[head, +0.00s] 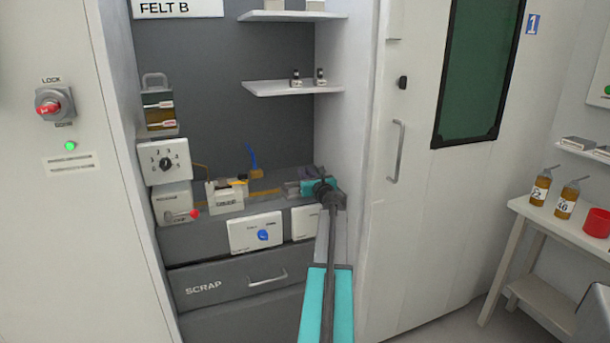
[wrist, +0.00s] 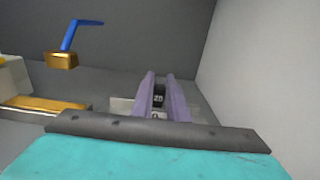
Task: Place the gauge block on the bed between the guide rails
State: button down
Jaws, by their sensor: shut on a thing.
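My gripper (head: 294,188) reaches into the machine alcove at the right end of the work surface in the head view. In the wrist view its two purple-grey fingers (wrist: 161,90) are closed on a small dark block marked "20" (wrist: 158,98), which I take for the gauge block. The block is mostly hidden between the fingers, and in the head view I cannot make it out. A brass-coloured strip (wrist: 45,104), edged by grey bars, lies left of the fingers; it also shows in the head view (head: 264,192). I cannot tell whether those bars are the guide rails.
A brass piece with a blue lever (wrist: 62,60) stands behind the strip. A pale labelled unit (head: 226,197) and a dial box (head: 164,161) stand to the left. The alcove's side wall (wrist: 250,70) is close on the right. A shelf (head: 293,88) hangs above.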

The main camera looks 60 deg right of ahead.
jog(key=c, duration=1.7)
grip_release()
jog(key=shift+r, duration=0.1)
jog(key=shift+b+v, duration=0.35)
jog(key=shift+v, duration=5.65)
